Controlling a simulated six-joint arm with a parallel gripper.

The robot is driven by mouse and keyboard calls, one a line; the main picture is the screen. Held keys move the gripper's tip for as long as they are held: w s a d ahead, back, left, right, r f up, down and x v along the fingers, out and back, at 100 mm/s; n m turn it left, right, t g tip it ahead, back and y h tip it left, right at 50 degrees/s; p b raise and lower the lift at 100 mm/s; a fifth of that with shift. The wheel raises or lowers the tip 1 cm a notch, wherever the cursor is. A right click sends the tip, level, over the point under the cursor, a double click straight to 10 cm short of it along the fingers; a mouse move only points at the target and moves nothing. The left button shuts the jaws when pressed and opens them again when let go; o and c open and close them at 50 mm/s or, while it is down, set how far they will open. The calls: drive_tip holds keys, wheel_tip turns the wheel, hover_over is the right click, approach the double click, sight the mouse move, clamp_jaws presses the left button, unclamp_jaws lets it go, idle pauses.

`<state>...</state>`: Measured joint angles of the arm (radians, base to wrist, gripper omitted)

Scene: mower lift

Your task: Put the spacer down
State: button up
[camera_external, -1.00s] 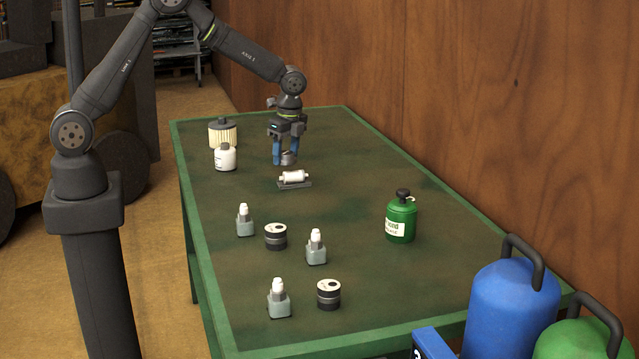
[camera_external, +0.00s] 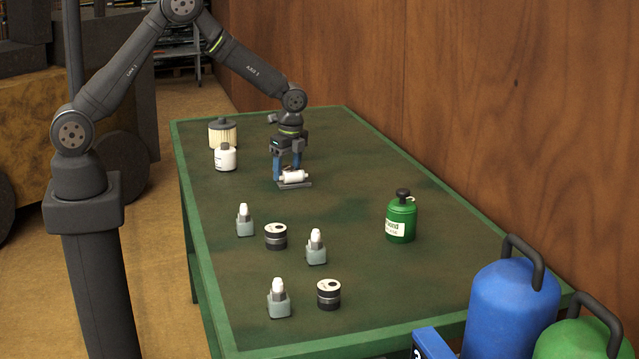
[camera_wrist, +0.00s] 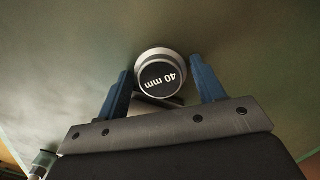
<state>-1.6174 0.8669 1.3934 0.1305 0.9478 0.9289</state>
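Several small bottles and two black-and-silver cylinders (camera_external: 276,236) (camera_external: 329,294) stand nearer. A green canister (camera_external: 401,218) stands right.

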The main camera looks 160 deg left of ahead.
sight(290, 169)
wheel_tip(290, 169, up, 12)
drive_tip(key=w, duration=0.1)
drive_tip(key=shift+a+f, duration=0.25)
drive_tip(key=shift+a, duration=0.15)
drive_tip(key=o, duration=0.4)
drive_tip(key=shift+w+r, duration=0.15)
drive_tip(key=shift+r, duration=0.25)
drive_tip(key=shift+f, duration=0.1)
